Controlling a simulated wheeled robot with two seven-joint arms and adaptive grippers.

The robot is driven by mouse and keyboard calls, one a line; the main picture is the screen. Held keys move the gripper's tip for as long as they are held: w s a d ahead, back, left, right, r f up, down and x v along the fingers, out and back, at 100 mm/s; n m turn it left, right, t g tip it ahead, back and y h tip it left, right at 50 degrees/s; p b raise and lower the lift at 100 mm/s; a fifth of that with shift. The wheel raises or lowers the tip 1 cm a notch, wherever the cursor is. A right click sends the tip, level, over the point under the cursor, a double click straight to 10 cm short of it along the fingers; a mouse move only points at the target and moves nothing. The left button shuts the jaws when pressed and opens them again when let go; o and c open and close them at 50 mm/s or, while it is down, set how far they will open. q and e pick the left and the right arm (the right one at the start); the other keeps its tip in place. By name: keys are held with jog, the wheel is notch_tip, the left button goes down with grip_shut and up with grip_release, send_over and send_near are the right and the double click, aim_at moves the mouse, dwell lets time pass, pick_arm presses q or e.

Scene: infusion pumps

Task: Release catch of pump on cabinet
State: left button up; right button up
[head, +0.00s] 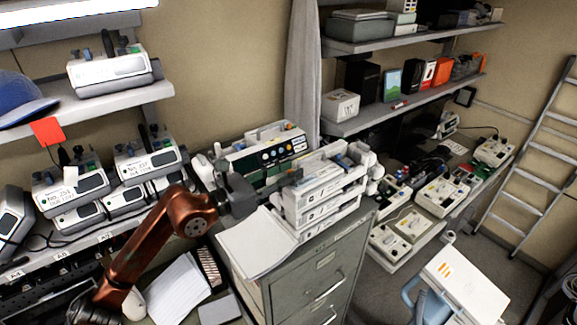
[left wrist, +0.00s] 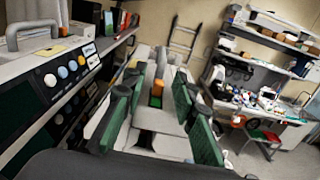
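The grey cabinet (head: 318,277) stands in the middle of the head view. On it are a stack of white pumps (head: 322,197) and, behind, a green-fronted pump (head: 262,155) with coloured round buttons. My left gripper (head: 283,182) reaches in from the left, at the near left side of the white stack. In the left wrist view its two dark, green-padded fingers (left wrist: 152,105) are spread apart. A small orange part (left wrist: 157,88) on a white body shows between them, with nothing visibly gripped. The green-fronted pump (left wrist: 65,72) is at the left there. My right gripper is out of view.
A paper pad (head: 256,242) lies on the cabinet's front left. More pumps (head: 70,188) fill the shelves at the left. Shelves with boxes (head: 340,104) and a bench with devices (head: 442,197) stand at the right. A ladder (head: 533,160) leans at the far right.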

pick_arm(q)
jog(key=shift+w+d, duration=0.1)
jog(key=shift+d, duration=0.05)
grip_shut()
dwell(0.8)
